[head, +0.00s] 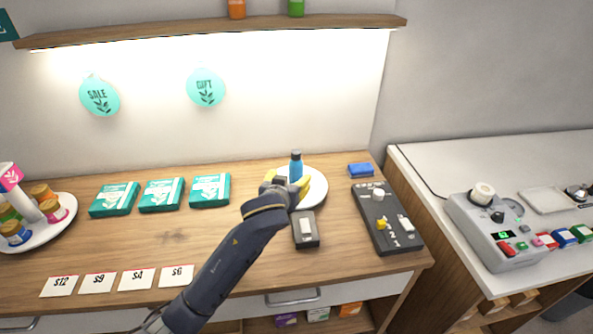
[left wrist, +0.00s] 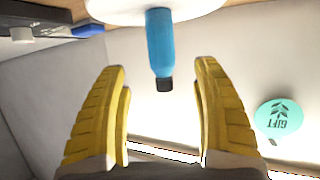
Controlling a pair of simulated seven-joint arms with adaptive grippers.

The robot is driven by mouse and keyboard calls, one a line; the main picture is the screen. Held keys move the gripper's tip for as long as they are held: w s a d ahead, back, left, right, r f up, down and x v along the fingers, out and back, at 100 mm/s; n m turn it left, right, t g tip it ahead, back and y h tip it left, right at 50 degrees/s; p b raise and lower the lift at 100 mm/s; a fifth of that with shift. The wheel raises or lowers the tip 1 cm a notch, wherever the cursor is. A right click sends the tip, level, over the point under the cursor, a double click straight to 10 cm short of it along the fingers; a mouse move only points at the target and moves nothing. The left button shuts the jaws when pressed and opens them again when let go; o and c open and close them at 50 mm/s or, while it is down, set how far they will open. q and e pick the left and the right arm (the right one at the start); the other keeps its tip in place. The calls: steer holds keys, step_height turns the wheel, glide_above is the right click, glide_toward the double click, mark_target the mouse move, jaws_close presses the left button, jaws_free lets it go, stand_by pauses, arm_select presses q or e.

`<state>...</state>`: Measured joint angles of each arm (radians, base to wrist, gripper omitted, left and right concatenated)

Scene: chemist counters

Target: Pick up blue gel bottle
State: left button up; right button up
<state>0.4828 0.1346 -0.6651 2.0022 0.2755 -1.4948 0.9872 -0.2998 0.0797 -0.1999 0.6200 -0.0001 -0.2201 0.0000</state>
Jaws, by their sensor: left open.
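The blue gel bottle (head: 296,165) has a dark cap and stands upright on a white round plate (head: 318,188) on the wooden counter. My left gripper (head: 287,186) is at the plate, in front of the bottle, and partly hides its lower part in the head view. In the left wrist view the bottle (left wrist: 160,45) appears upside down, between and beyond the two yellow fingers of the left gripper (left wrist: 160,100). The fingers are open, with clear space on both sides of the bottle. My right gripper is not in view.
A black box with a white switch (head: 305,230) sits just in front of the plate. A dark control panel (head: 386,219) and a blue block (head: 361,170) lie to the right. Teal boxes (head: 161,195) line the left. A shelf (head: 215,30) hangs above.

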mark_target(295, 172)
arm_select(q)
steer(key=shift+x, duration=5.1)
steer(key=shift+a, duration=0.15)
steer(key=c, duration=1.3)
